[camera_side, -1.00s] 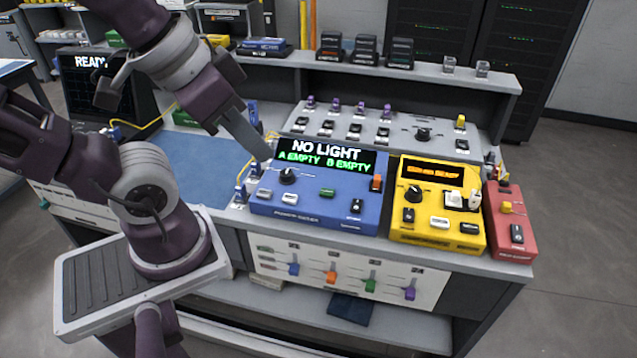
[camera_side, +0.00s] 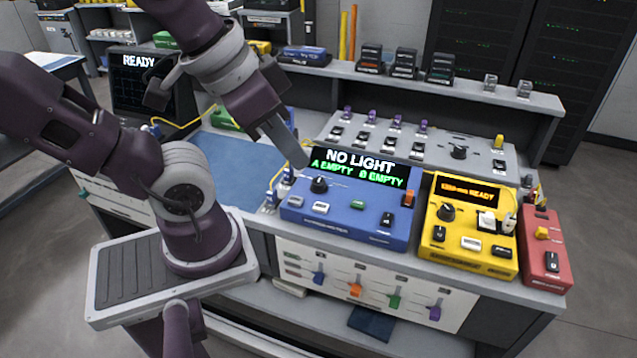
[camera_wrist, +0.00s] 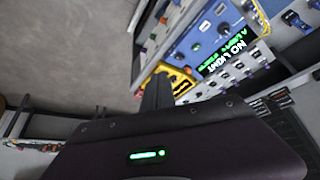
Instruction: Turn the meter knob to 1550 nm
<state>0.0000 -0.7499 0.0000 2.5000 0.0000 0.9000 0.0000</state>
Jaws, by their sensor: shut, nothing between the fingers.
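The blue power meter (camera_side: 340,222) sits on the bench, its screen reading NO LIGHT, A EMPTY, B EMPTY. Its black knob (camera_side: 319,185) is at the left, below the screen; I cannot read which wavelength it points to. My gripper (camera_side: 301,160) is shut and empty, its fingertips just above and to the left of the knob, seemingly apart from it. In the wrist view the meter (camera_wrist: 205,40) shows at the upper right, and my dark fingers (camera_wrist: 157,90) point up the picture.
A yellow splicer (camera_side: 455,247) reading READY and a red box (camera_side: 545,262) stand right of the meter. A grey panel (camera_side: 425,150) with purple-capped switches is behind. A blue mat (camera_side: 235,165) lies clear at the left.

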